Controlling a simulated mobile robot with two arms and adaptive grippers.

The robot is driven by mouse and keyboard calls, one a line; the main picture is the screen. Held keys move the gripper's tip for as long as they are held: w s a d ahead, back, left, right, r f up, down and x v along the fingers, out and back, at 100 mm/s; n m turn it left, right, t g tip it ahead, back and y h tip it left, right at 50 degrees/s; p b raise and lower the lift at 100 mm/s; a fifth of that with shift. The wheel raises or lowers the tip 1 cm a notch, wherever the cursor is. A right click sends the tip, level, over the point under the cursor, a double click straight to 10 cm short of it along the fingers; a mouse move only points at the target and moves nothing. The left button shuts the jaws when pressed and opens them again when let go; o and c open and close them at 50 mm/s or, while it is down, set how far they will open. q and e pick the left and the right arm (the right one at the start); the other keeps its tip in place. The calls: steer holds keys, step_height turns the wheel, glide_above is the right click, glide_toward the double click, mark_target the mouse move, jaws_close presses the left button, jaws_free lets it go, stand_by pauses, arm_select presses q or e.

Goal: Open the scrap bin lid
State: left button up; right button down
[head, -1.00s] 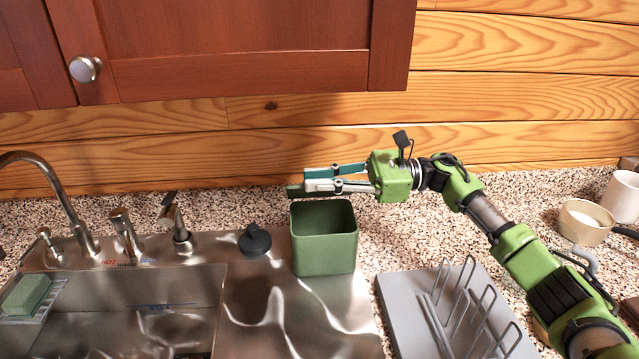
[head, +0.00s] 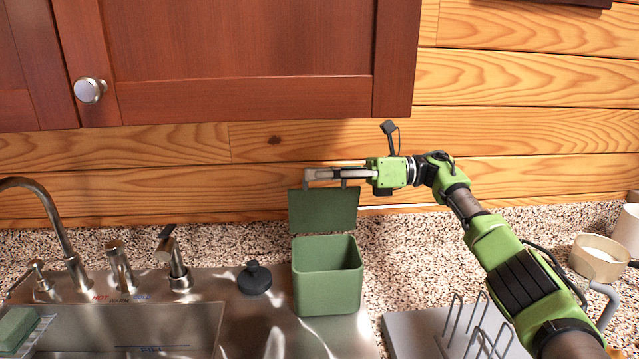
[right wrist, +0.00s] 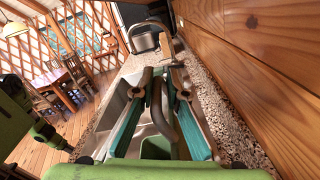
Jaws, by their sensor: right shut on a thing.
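The scrap bin (head: 328,278) is a green, square, open-topped box at the back of the counter, right of the sink. Its green lid (head: 323,210) stands about upright above the bin's rear rim, its flat face toward me. My right gripper (head: 335,174) is at the lid's top edge, shut on what looks like the lid's handle. The fingers hide part of the handle. In the right wrist view, the teal-padded fingers (right wrist: 178,85) reach forward, and a bit of the green bin (right wrist: 157,148) shows between them. My left gripper is not in view.
A black sink plug (head: 254,278) sits left of the bin, near the faucet (head: 65,230) and taps. A grey dish rack (head: 420,335) is at the right front. A wooden cabinet (head: 235,60) hangs above left. A bowl (head: 598,258) stands far right.

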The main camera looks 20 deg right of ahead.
steer(key=shift+w+m, duration=0.3)
steer(key=shift+d+f, duration=0.1)
steer(key=c, duration=2.2)
jaws_free()
steer(key=shift+w, duration=0.1)
steer(key=shift+o, duration=0.2)
step_height(320, 180, up, 10)
